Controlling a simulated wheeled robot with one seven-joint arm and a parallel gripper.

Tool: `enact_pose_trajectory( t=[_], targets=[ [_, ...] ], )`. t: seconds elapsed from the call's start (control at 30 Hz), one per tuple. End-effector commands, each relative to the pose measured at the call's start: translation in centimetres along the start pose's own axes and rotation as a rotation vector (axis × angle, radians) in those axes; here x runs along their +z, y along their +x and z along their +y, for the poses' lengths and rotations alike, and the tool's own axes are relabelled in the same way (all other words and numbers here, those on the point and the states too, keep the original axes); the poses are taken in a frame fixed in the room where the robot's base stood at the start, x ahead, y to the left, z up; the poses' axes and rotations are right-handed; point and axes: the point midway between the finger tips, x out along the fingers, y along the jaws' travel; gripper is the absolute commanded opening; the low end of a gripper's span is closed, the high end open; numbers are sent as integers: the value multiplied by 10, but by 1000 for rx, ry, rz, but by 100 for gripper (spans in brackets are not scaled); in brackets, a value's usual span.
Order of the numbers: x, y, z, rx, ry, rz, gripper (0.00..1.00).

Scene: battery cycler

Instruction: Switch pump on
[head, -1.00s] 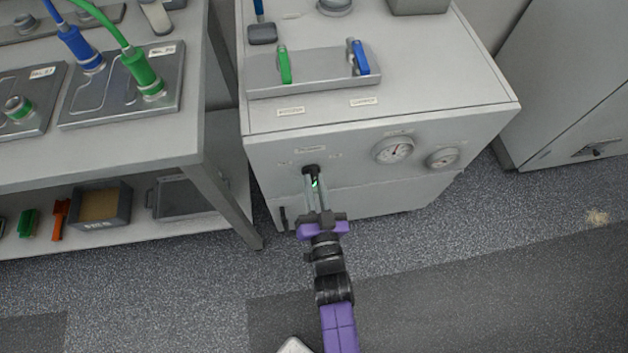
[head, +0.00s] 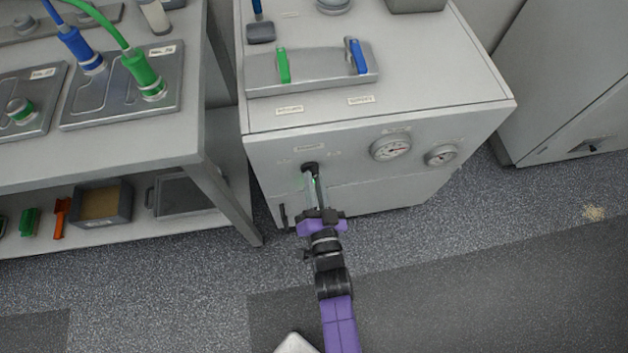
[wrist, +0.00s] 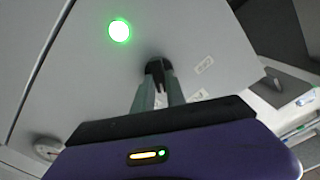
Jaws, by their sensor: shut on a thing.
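The pump cabinet (head: 400,180) is a light grey box with a black rotary switch (head: 310,168) on its front face. My gripper (head: 311,178) reaches up to the switch, and its fingers are shut on it. The wrist view shows the black switch (wrist: 155,70) between the fingertips, which hide part of it. A round green lamp (wrist: 119,31) glows on the panel beside the switch in the wrist view. In the head view the fingers partly hide the lamp, and only a faint green glow shows by them. The small labels around the switch are too blurred to read.
Two dial gauges (head: 391,147) sit right of the switch. Green (head: 283,65) and blue (head: 358,57) valve handles stand on the cabinet top. A bench (head: 110,154) with a lower shelf is close on the left. The floor in front is open.

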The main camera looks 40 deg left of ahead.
Motion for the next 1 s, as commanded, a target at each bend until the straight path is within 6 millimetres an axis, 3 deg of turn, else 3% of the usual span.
enact_pose_trajectory(
  t=[0.03,0.13,0.53,1.0],
  targets=[
    [0,0,0,1,3,-1,18],
    [0,0,0,1,2,0,38],
    [0,-6,0,1,1,-1,38],
    [1,-72,0,2,2,-1,38]
  ],
)
